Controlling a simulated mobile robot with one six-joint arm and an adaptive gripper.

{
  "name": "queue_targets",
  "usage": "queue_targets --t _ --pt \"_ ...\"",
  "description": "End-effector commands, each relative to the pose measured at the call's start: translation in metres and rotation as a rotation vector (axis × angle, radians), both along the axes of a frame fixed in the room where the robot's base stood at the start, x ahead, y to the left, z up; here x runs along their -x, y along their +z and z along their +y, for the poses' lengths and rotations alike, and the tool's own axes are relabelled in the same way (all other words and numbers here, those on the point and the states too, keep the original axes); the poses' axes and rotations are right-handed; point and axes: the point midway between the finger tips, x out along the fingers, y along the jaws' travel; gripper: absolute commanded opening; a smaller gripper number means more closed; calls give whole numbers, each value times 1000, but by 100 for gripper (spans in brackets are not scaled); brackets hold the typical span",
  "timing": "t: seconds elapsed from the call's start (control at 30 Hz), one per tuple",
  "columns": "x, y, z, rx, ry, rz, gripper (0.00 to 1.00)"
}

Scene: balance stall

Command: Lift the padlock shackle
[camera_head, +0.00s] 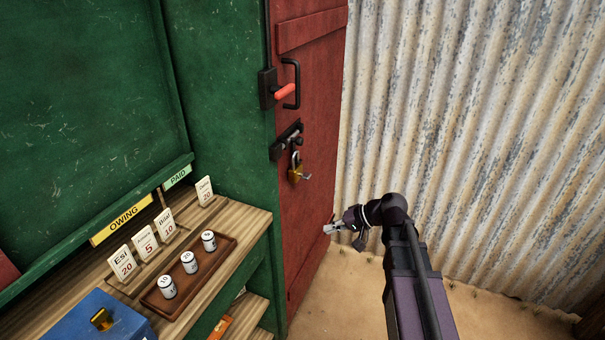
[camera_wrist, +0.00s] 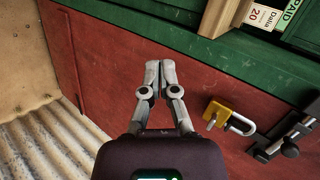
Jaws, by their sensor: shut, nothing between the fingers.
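The brass padlock (camera_head: 294,174) hangs below the black bolt (camera_head: 287,141) on the red door. Its silver shackle (camera_head: 294,157) points up toward the bolt, and a key (camera_head: 306,176) sticks out of its front. In the wrist view the padlock body (camera_wrist: 221,113) is right of my fingers, with the shackle (camera_wrist: 242,124) beside it. I cannot tell whether the shackle is seated or raised. My gripper (camera_head: 327,229) is shut and empty, below and right of the padlock. Its fingertips also show in the wrist view (camera_wrist: 153,91), apart from the padlock.
A black door handle with a red lever (camera_head: 284,91) sits above the bolt. Corrugated metal (camera_head: 460,110) bounds the right. Sandy ground is clear.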

Motion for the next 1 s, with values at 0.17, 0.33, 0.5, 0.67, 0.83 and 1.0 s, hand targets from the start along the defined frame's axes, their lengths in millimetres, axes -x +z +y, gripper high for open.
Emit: queue_targets --t 0.17,0.33,0.5,0.67,0.83,1.0 --pt "-29 -4 17 -237 -18 -32 0" --pt "-54 6 24 -465 -41 -60 0" --pt "-78 18 22 -691 -69 -85 0" --pt "-99 28 10 -900 -98 -104 0" --pt "-116 37 -5 -1075 -126 -119 0" --pt "-124 43 -16 -1174 -142 -124 0"
